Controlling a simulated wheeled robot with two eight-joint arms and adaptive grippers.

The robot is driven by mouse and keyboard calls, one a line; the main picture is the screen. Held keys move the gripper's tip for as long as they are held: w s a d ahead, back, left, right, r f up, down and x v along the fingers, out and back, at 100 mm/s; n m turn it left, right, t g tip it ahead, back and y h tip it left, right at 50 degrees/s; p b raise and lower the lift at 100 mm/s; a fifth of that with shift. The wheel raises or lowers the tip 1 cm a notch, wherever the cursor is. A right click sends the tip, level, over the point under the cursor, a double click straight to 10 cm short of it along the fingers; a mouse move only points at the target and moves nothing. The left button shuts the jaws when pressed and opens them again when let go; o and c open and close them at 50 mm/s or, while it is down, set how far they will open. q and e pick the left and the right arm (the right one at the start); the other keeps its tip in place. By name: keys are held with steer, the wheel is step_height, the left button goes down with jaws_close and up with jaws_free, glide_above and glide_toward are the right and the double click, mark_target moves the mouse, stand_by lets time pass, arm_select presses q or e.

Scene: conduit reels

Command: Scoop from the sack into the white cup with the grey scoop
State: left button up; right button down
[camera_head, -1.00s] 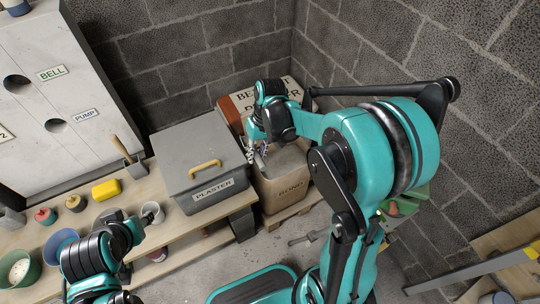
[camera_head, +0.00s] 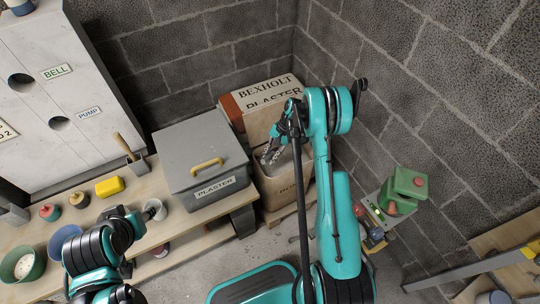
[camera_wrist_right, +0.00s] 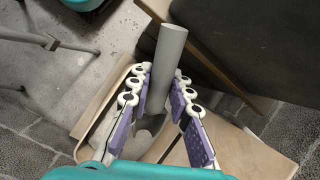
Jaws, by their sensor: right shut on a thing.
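In the right wrist view, the gripper (camera_wrist_right: 161,88) is shut on the grey scoop (camera_wrist_right: 169,55), whose handle sticks up between the fingers. The scoop's lower end is over or inside the sack mouth (camera_wrist_right: 84,124); its bowl is partly hidden, so I cannot tell if it is loaded. The white cup (camera_head: 156,208) stands on the bench. My left gripper (camera_head: 139,217) is beside it; its fingers are too unclear to judge.
The grey plaster bin (camera_head: 202,150) with a yellow handle stands between cup and sack. A Bexholt plaster bag (camera_head: 272,93) is behind the sack, near the block wall. A yellow sponge (camera_head: 110,187), bowls and small pots are on the bench. A green container (camera_head: 410,184) is at right.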

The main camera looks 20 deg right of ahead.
stand_by(0.3)
steer(key=w+d+f+t+h+b, duration=0.15)
steer(key=f+b, duration=0.25)
steer(key=f, duration=0.5)
steer(key=w+d+f+h+b, duration=0.1)
steer(key=d+f+b, duration=0.25)
steer(key=f, duration=0.65)
steer(key=shift+n+t+h, duration=0.3)
steer(key=shift+t+h, duration=0.35)
steer(key=shift+h, duration=0.2)
steer(key=shift+s+a+r+p, duration=0.4)
steer(key=shift+a+r+p, duration=0.55)
steer(key=shift+r, duration=1.85)
steer(key=shift+s+a+r+p, duration=0.55)
steer(key=shift+r+p, duration=0.75)
steer(key=shift+r, duration=1.45)
steer(key=shift+s+a+r+p, duration=0.25)
steer(key=shift+a+r+p, duration=0.8)
steer(key=shift+r, duration=1.75)
steer(key=shift+d, duration=0.1)
